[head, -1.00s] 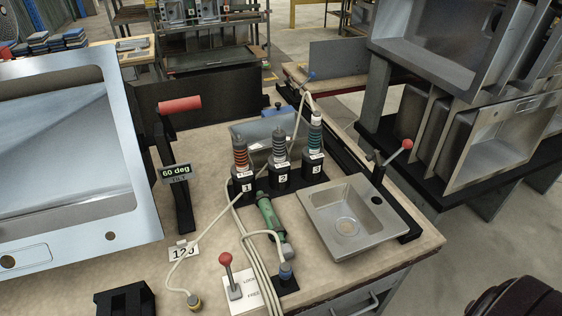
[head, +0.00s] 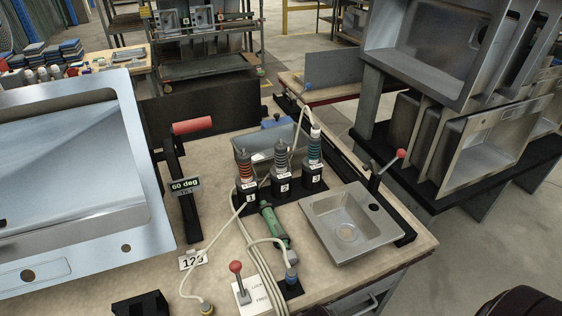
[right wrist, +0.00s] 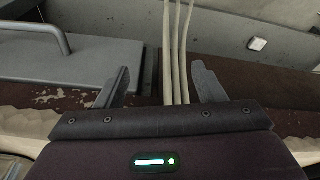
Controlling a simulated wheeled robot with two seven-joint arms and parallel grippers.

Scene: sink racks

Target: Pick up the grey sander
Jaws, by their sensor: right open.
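The grey sander (head: 282,160) stands upright in the black holder (head: 284,187) marked 2, in the middle of a row of three. An orange-ringed tool (head: 243,166) stands in holder 1 to its left. A teal-ringed tool (head: 314,148) stands in holder 3 to its right, with a pale hose rising from its top. My right gripper (right wrist: 162,84) is open and empty in the right wrist view, facing pale hoses and a cabinet front with a handle. The sander is not in that view. My left gripper is not in view.
A green tool (head: 272,223) lies in front of the holders. A small sink (head: 349,226) is on the right of the bench, and a large tilted sink (head: 60,180) fills the left. Pale hoses (head: 257,252) hang over the front edge. A red-knobbed lever (head: 238,280) stands near it.

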